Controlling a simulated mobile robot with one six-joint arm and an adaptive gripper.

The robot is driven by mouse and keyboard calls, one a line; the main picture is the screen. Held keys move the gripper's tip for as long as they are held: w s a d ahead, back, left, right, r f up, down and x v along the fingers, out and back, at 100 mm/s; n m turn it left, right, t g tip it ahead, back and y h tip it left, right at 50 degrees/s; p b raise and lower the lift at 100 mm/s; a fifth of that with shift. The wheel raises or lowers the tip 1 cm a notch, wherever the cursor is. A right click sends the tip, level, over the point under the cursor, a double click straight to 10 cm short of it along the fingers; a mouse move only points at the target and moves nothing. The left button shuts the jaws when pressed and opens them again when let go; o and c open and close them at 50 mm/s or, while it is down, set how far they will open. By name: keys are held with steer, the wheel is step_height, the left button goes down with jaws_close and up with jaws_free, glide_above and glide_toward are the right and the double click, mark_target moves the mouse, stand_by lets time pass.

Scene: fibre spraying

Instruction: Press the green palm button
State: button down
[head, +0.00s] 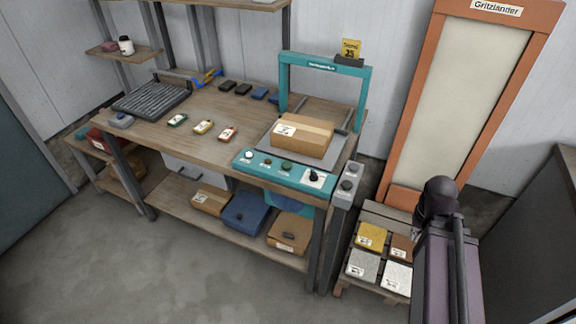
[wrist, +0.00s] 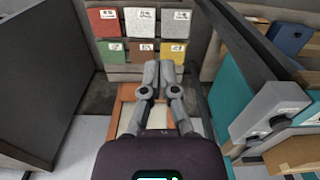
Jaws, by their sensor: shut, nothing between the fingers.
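In the head view, a dark green button (head: 286,166) sits on the teal control panel (head: 240,163) along the front edge of the workbench, between a small dark button and a black rotary knob (head: 314,176). A grey box (head: 344,197) with two dark round buttons is fixed at the bench corner, right of the panel. My gripper (wrist: 160,72) shows in the wrist view with its fingers together and empty, clear of any button. The grey box (wrist: 270,110) shows at the right there. I cannot make out the green button in the wrist view.
A carton (head: 302,136) lies under the teal frame (head: 366,95) behind the panel. A pallet with several coloured sample blocks (head: 371,237) stands on the floor right of the bench. An orange-framed panel (head: 415,100) leans on the wall. The floor before the bench is clear.

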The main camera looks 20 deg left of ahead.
steer(key=w+a+r+t+h+p, duration=0.1)
steer(key=w+a+r+h, duration=0.1)
steer(key=w+a, duration=0.6)
step_height(320, 180, up, 8)
steer(key=n+t+h+p, duration=0.2)
steer(key=n+t+p, duration=0.15)
steer(key=t, duration=0.35)
glide_above(286, 166)
steer(key=shift+w+f+n, duration=0.1)
steer(key=shift+n, duration=0.35)
steer(key=shift+f+b, duration=0.15)
steer(key=shift+b, duration=0.15)
step_height(286, 166, down, 9)
steer(key=b, duration=0.8)
steer(key=shift+r+b, duration=0.2)
steer(key=shift+b, duration=0.1)
